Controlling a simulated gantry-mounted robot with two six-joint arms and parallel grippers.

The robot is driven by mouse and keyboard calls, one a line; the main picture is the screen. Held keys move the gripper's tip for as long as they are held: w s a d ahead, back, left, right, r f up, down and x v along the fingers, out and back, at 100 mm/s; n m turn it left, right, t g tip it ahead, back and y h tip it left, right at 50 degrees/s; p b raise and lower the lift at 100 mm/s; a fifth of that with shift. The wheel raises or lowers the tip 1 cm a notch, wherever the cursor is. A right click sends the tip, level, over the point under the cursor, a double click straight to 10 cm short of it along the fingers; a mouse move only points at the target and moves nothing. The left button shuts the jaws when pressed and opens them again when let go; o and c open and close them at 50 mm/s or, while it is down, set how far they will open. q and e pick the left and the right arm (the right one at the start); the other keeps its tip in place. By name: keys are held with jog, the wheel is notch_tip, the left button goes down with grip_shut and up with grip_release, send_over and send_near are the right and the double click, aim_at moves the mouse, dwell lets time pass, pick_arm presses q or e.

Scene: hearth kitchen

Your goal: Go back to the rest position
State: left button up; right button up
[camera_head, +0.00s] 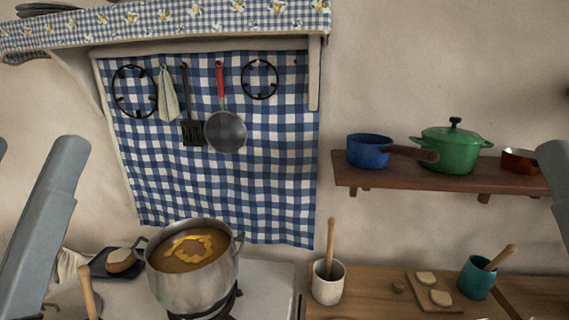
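Neither of my grippers shows in the head view. Only grey links of my arms are visible, one along the left edge and one at the right edge, so what the grippers hold, if anything, is hidden. A steel pot (190,285) of brown soup with a yellow swirl on top stands on the stove (265,285).
A white crock (328,287) with a wooden handle, a board (423,293) with pale slices and a teal mug (476,279) stand on the wooden counter. A shelf (445,180) above holds a blue saucepan (368,151) and a green pot (450,153). Utensils hang behind the stove.

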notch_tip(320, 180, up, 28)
jog(key=p, duration=2.4)
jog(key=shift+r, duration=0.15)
